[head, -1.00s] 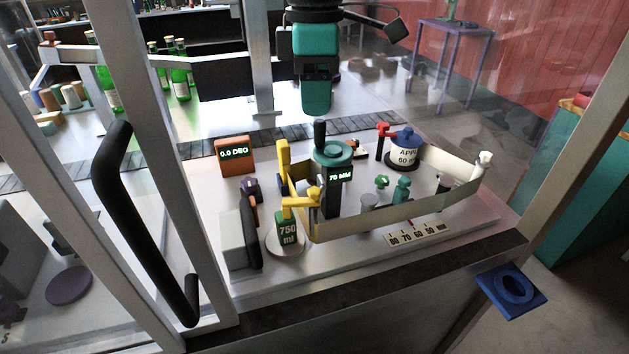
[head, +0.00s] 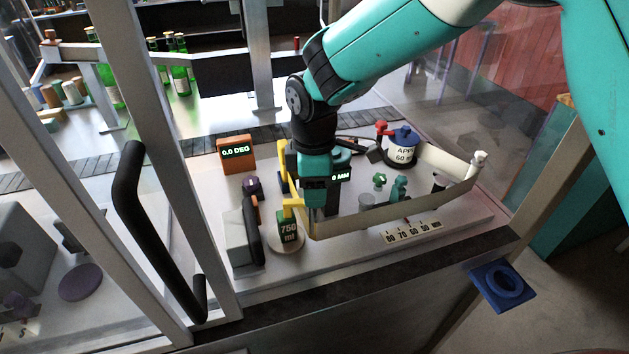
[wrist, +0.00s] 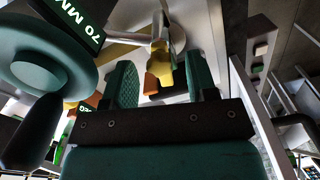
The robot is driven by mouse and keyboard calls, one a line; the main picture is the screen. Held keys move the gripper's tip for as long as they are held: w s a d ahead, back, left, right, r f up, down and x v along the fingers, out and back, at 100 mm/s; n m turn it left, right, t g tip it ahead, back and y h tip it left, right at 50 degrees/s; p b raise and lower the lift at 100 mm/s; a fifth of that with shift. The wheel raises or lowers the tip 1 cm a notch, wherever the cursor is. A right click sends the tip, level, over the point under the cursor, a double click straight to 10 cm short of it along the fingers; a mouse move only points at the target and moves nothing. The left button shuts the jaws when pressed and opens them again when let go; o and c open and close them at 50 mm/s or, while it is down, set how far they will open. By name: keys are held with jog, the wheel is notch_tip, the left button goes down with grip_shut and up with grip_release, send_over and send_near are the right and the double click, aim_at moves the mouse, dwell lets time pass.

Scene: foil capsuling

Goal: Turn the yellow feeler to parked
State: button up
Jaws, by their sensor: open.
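A yellow piece that looks like the feeler (head: 292,203) stands at the green 750 ml block (head: 288,228) in the head view. A second, upright yellow part (head: 283,158) is behind it, so I cannot be sure which is the feeler. My gripper (head: 314,206) points down just right of the first piece, in front of the column with the MM display (head: 341,178). In the wrist view a yellow piece (wrist: 160,62) lies ahead, between the spread teal fingers of my open gripper (wrist: 159,78). Contact cannot be told. My gripper hides part of the column.
A beige curved guard (head: 390,221) runs around the right of the station. An orange box reading 0.0 DEG (head: 236,153) is at the left. A blue-lidded jar (head: 402,145) and small green knobs stand right. A door frame with a black handle (head: 150,235) is at the front left.

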jog(key=shift+f, duration=0.1)
jog(key=c, duration=0.9)
jog(key=shift+m, duration=0.4)
jog(key=m, duration=0.6)
jog(key=shift+m+b, duration=0.3)
jog(key=shift+b, duration=0.1)
jog(key=m, duration=0.3)
jog(key=shift+m, duration=2.2)
